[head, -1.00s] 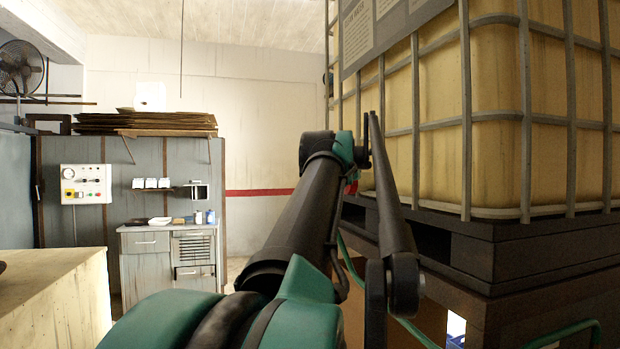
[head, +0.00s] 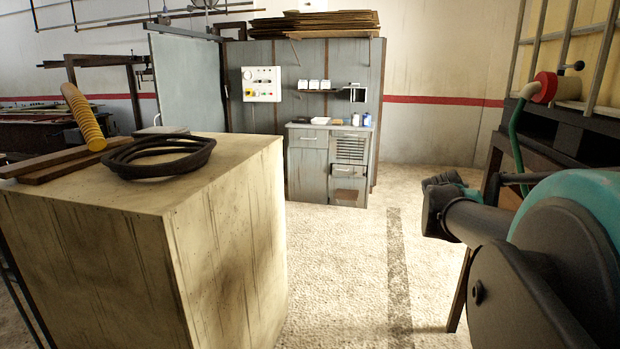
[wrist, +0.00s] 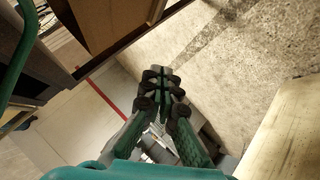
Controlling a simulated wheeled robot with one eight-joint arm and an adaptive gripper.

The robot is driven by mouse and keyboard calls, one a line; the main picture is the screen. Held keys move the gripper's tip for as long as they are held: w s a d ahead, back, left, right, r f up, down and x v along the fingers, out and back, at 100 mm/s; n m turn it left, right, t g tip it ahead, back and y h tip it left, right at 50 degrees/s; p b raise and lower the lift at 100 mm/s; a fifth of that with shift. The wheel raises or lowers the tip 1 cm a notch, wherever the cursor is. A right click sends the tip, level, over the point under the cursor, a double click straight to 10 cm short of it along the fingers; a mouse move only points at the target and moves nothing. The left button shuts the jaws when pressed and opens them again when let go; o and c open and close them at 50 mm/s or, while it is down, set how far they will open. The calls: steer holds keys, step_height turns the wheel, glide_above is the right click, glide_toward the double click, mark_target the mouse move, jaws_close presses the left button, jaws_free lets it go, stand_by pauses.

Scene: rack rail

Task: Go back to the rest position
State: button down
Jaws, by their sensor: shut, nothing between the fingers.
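My gripper (wrist: 162,84) is in the middle of the wrist view, with its two dark-jointed, green fingers together at the tips and nothing between them. It hangs in free air, apart from the things around it. In the head view my arm fills the lower right, partly cut off by the frame edge. I cannot make out the gripper's fingertips there.
A large wooden crate (head: 235,240) stands at left, with a coiled black hose (head: 155,155) and a yellow corrugated tube (head: 83,115) on top. A grey cabinet (head: 308,165) stands behind. A red-ended valve (head: 545,88) and green hose are at right. Floor (head: 345,260) between is clear.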

steer(key=s+a+f+g+y, duration=0.1)
steer(key=s+a+f+y, duration=0.2)
steer(key=s+a+f, duration=0.4)
steer(key=s+a+f+m+g+y, duration=0.1)
steer(key=s+a+f+g+y, duration=0.1)
steer(key=s+a+f, duration=0.5)
steer(key=a+f+y, duration=0.1)
steer(key=a+f, duration=0.5)
steer(key=f, duration=0.2)
steer(key=shift+s+a+f+m+g+y, duration=0.15)
steer(key=shift+s+m+g+y, duration=0.1)
steer(key=shift+m+g+y, duration=0.05)
